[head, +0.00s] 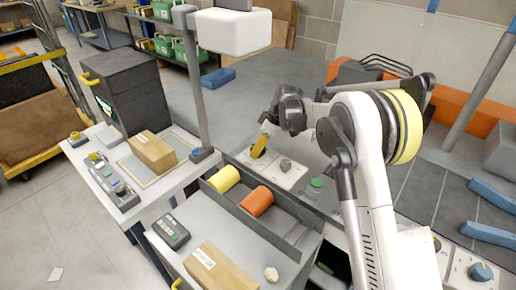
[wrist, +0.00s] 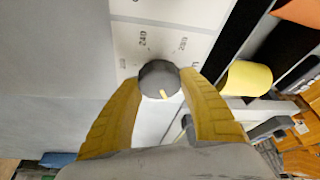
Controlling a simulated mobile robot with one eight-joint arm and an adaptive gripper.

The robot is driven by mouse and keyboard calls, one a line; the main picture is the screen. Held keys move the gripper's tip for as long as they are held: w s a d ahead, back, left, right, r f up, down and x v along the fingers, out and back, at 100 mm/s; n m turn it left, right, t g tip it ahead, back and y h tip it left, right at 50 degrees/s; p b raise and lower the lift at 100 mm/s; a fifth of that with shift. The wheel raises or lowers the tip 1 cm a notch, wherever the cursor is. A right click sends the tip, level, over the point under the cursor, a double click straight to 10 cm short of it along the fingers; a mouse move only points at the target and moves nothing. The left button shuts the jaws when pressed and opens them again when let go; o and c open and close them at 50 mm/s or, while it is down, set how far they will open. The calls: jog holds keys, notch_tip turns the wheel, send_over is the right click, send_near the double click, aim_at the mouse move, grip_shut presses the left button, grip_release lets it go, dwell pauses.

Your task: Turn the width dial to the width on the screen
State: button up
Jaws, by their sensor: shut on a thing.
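My gripper (head: 262,146) reaches down to a pale dial panel (head: 277,172) beyond the roll tray. In the wrist view its two yellow fingers (wrist: 160,78) are closed on opposite sides of a round grey dial (wrist: 158,76). The dial has a yellow pointer mark, which faces the lower right of that picture. Printed numbers, one looking like 240, stand on the white plate (wrist: 150,42) beyond it; others are hard to read. A small greenish screen (head: 103,106) on the dark cabinet is unreadable.
A yellow roll (head: 224,179) and an orange roll (head: 257,201) lie in a grey tray close by; the yellow roll (wrist: 248,78) also shows in the wrist view. A green button (head: 316,183) is right of the knob. A grey post (head: 197,90) rises left of my gripper.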

jog(key=m+t, duration=0.1)
jog(key=m, duration=0.2)
jog(key=m+t+h+p, duration=0.1)
jog(key=m, duration=0.2)
jog(key=shift+a, duration=0.1)
jog(key=m+h, duration=0.1)
jog(key=m, duration=0.1)
jog(key=m+t+h, duration=0.1)
jog(key=m, duration=0.2)
jog(key=shift+m, duration=0.3)
jog(key=m+h+p, duration=0.1)
jog(key=m+h, duration=0.1)
jog(key=m, duration=0.3)
jog(key=m+h, duration=0.1)
jog(key=m, duration=0.2)
jog(key=m+g+h, duration=0.1)
jog(key=m, duration=0.2)
jog(key=shift+h+p, duration=0.3)
jog(key=shift+m, duration=0.5)
jog(key=o, duration=1.2)
jog(key=shift+f, duration=0.1)
